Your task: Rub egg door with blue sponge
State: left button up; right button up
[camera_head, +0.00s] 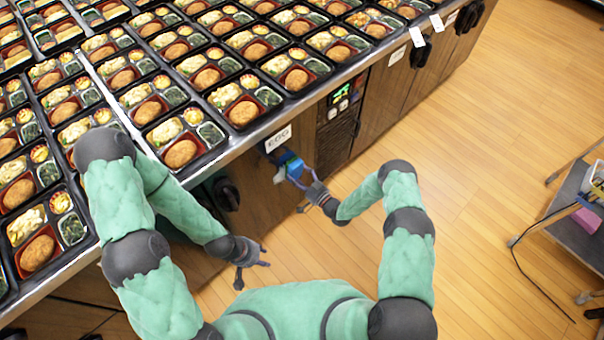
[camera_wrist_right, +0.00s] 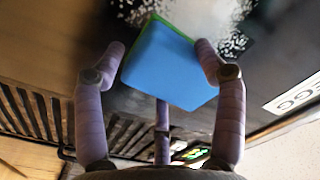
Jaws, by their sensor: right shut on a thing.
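The blue sponge (camera_head: 291,166) with a green edge is held in my right gripper (camera_head: 300,182), in front of the counter below the white EGG label (camera_head: 278,139). In the right wrist view the sponge (camera_wrist_right: 168,62) sits between the fingers of the right gripper (camera_wrist_right: 165,65), close to the dark egg door (camera_wrist_right: 283,62); whether it touches cannot be told. White speckled patches (camera_wrist_right: 236,42) show on the dark surface behind the sponge. My left gripper (camera_head: 258,264) is open and empty, low in front of the counter.
Rows of filled bento trays (camera_head: 181,137) cover the counter (camera_head: 232,149) above. A vented panel with a green display (camera_head: 341,93) is right of the egg door. A dark cart (camera_head: 575,207) stands at the far right. The wooden floor (camera_head: 480,130) between is clear.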

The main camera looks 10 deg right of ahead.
aim_at(296, 173)
jog(key=shift+s+a, duration=0.85)
jog(key=shift+a, duration=0.25)
jog(key=shift+s+a, duration=0.8)
jog(key=shift+a, duration=0.25)
jog(key=shift+s+a, duration=0.85)
jog(key=shift+a, duration=0.25)
jog(key=shift+w+r+p, duration=0.1)
jog(key=shift+r+p, duration=1)
jog(key=shift+r, duration=0.5)
jog(key=shift+w+d+f+b, duration=0.1)
jog(key=shift+w+d+b, duration=0.4)
jog(key=shift+d, duration=0.25)
jog(key=shift+w+d+b, duration=0.4)
jog(key=shift+w+d, duration=0.1)
jog(key=shift+d, duration=0.2)
jog(key=shift+w+d+b, duration=1)
jog(key=shift+w+d, duration=0.15)
jog(key=shift+d, duration=0.15)
jog(key=w+d, duration=0.2)
jog(key=d, duration=0.1)
jog(key=shift+d, duration=0.1)
jog(key=v, duration=0.6)
jog(key=shift+p, duration=0.3)
